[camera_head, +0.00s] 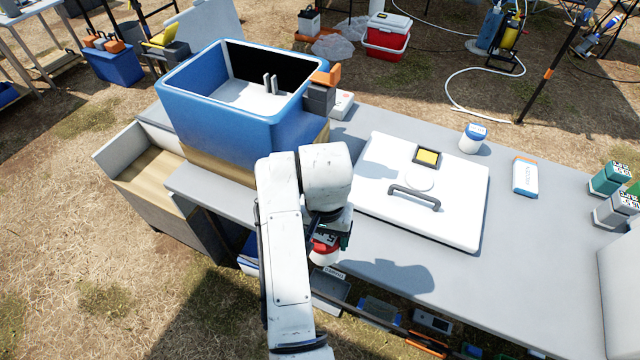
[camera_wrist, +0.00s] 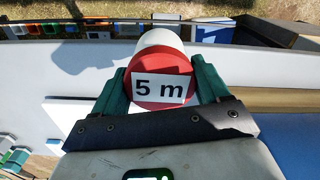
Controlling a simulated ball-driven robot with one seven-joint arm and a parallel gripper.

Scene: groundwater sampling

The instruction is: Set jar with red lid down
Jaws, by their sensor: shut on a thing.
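The jar with the red lid (camera_wrist: 161,80) is in my gripper (camera_wrist: 160,90). Its lid carries a white label reading "5 m" in the wrist view, and its white body shows beyond the lid. The green fingers close on both sides of the lid. In the head view the jar (camera_head: 324,254) shows below my wrist, in front of the near edge of the grey table (camera_head: 390,265). My gripper (camera_head: 330,240) is partly hidden there by my arm. I cannot tell the jar's exact height relative to the table top.
A blue open cooler (camera_head: 222,118) stands left on the table. A white lid with a handle (camera_head: 455,215) lies right of my arm. A white jar with a blue lid (camera_head: 473,139) stands behind it. Small trays (camera_head: 332,288) sit below the near edge.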

